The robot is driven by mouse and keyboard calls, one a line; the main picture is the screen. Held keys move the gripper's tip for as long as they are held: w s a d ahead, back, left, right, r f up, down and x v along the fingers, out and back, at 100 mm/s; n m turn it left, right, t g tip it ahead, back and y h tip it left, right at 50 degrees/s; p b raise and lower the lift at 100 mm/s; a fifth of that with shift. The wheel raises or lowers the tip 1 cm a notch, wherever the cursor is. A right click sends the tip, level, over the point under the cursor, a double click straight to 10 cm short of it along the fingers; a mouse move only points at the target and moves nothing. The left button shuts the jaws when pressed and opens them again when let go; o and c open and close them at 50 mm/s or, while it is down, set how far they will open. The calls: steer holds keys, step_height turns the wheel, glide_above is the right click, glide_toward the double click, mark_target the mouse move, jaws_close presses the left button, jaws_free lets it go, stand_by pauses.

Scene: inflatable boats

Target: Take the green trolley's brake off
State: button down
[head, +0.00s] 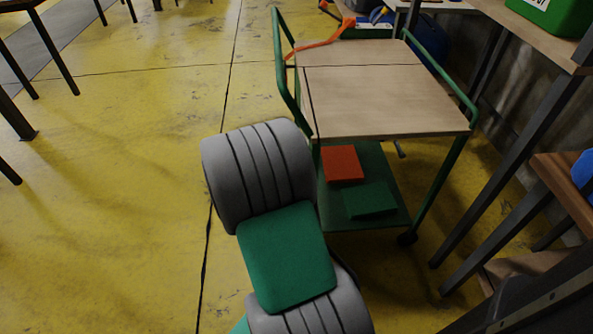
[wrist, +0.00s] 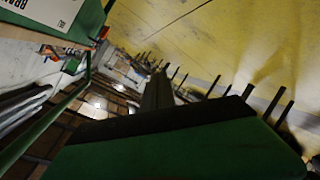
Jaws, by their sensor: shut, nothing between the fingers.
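The green trolley (head: 385,103) stands right of centre in the head view, with a wooden top, green tube handles and a green lower shelf. A small grey lever (head: 399,148) sticks out below its top at the right; I cannot tell whether it is the brake. A dark caster (head: 407,238) shows at its near right foot. My grey and green arm covers the floor at the trolley's left. My gripper (wrist: 157,92) is shut and empty in the wrist view, its dark fingers together. It is hidden in the head view. A green tube (wrist: 45,128) shows left of it.
A red box (head: 342,163) and a dark green box (head: 370,200) lie on the lower shelf. An orange strap (head: 322,43) lies at the top's far edge. A dark-legged table (head: 530,130) stands close at the right. Yellow floor (head: 110,200) is open at left.

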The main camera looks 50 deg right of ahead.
steer(key=s+d+f+n+h+b, duration=0.1)
steer(key=s+d+f+h+b, duration=0.25)
steer(key=d+f, duration=0.3)
steer(key=s+f+n+t+h+b, duration=0.2)
steer(key=s+f+n+b, duration=0.1)
steer(key=s, duration=0.4)
steer(key=s+f+n+t+h+b, duration=0.2)
steer(key=s+f, duration=0.3)
steer(key=s, duration=0.3)
steer(key=shift+a+n+t+h+b, duration=0.3)
steer(key=shift+n+h+b, duration=0.1)
steer(key=shift+h+b, duration=0.25)
steer(key=shift+d+r, duration=0.1)
steer(key=b+x, duration=0.1)
steer(key=x, duration=1.2)
steer(key=shift+w+d, duration=0.25)
steer(key=shift+w, duration=0.1)
steer(key=shift+r, duration=0.35)
